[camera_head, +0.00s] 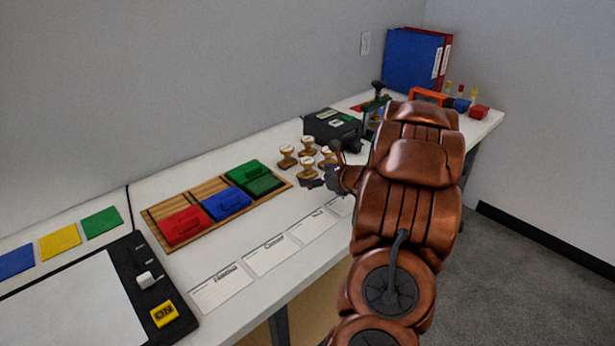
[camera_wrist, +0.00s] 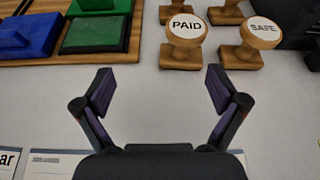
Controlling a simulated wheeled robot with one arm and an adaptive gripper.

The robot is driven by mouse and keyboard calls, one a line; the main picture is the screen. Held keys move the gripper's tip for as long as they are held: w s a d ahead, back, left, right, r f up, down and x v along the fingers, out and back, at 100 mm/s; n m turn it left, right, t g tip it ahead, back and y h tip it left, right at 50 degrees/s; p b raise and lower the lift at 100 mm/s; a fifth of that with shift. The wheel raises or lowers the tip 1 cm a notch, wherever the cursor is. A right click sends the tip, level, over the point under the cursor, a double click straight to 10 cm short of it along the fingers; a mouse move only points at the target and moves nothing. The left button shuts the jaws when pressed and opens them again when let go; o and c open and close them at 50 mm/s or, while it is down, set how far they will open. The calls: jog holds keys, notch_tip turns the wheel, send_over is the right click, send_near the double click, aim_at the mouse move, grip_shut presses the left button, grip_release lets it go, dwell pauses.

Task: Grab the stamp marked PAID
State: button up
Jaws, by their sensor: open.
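The stamp marked PAID (camera_wrist: 186,30) has a round white top and a wooden base; it stands upright on the table at the top centre of the wrist view. My gripper (camera_wrist: 158,88) is open and empty, its two fingers spread short of the stamp, which lies ahead and a little right of their middle. A stamp marked SAFE (camera_wrist: 260,35) stands just to its right. In the head view several wooden stamps (camera_head: 287,157) cluster beside my gripper (camera_head: 324,168), but their words are too small to read there.
Another stamp (camera_wrist: 228,12) stands behind, partly cut off. A wooden tray (camera_head: 155,217) of coloured ink pads lies left. A black box (camera_head: 331,125) stands behind the stamps. Labelled cards (camera_head: 270,255) line the table's front edge. Bare table lies between my fingers and the stamps.

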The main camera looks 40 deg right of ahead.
aim_at(310, 173)
jog(key=d, duration=0.1)
jog(key=d+f+m, duration=0.1)
jog(key=shift+s+d+h, duration=0.3)
jog(key=shift+s+h, duration=0.05)
jog(key=shift+h, duration=0.05)
jog(key=shift+x, duration=1.1)
jog(key=shift+f+p+x, duration=0.2)
jog(key=shift+p+x, duration=0.2)
jog(key=shift+x, duration=2.2)
jog(key=shift+c, duration=0.2)
jog(key=c, duration=1.2)
jog(key=shift+r, duration=0.1)
